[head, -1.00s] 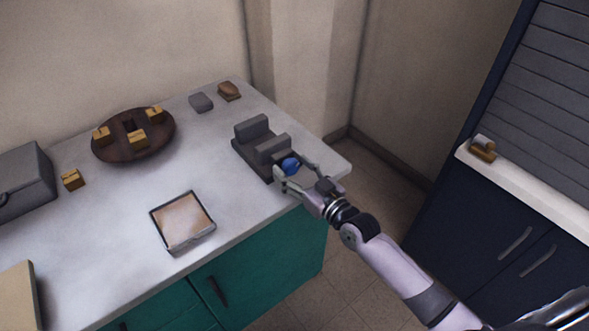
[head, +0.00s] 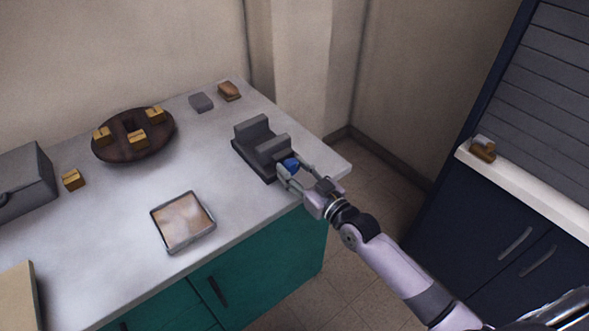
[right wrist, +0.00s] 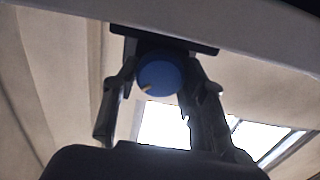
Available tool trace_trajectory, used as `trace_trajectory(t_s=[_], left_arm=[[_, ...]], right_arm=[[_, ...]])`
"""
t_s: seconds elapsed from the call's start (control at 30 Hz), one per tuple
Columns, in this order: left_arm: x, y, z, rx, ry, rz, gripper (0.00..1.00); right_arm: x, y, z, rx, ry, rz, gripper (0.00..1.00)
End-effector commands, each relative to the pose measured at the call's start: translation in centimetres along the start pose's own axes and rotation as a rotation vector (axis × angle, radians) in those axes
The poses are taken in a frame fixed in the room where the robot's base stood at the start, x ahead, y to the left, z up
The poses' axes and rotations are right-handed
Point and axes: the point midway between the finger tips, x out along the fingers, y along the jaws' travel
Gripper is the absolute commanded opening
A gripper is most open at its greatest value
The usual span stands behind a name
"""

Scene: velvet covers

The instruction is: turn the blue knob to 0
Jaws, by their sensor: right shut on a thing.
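The blue knob (head: 291,164) sits on the near right side of a dark grey device (head: 256,145) at the right end of the counter. In the right wrist view the knob (right wrist: 160,76) is a round blue face with a small pale mark at its lower left. My right gripper (head: 297,172) is shut on the knob, one finger on each side; its fingers also show in the right wrist view (right wrist: 160,92). No number scale can be read. My left gripper is not in view.
On the counter (head: 110,225) are a round dark wooden tray (head: 112,150) with several yellow blocks, a shallow square tray (head: 157,228), a grey box (head: 22,182) and small blocks at the back. A blue cabinet (head: 450,215) stands right, across a floor gap.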

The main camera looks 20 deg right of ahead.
Motion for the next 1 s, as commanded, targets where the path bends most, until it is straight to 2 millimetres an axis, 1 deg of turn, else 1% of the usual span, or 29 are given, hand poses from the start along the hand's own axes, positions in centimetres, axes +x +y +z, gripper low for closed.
trace_trajectory(t_s=[0.27,0.7,1.0], left_arm=[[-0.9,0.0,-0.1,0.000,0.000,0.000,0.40],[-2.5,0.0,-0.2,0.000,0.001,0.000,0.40],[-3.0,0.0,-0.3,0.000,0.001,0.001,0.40]], right_arm=[[0.0,0.0,-0.1,-0.145,-0.002,-0.001,0.11],[0.0,-0.1,-0.1,-0.521,-0.002,-0.001,0.11],[0.0,-0.1,0.0,-0.709,0.000,-0.001,0.11]])
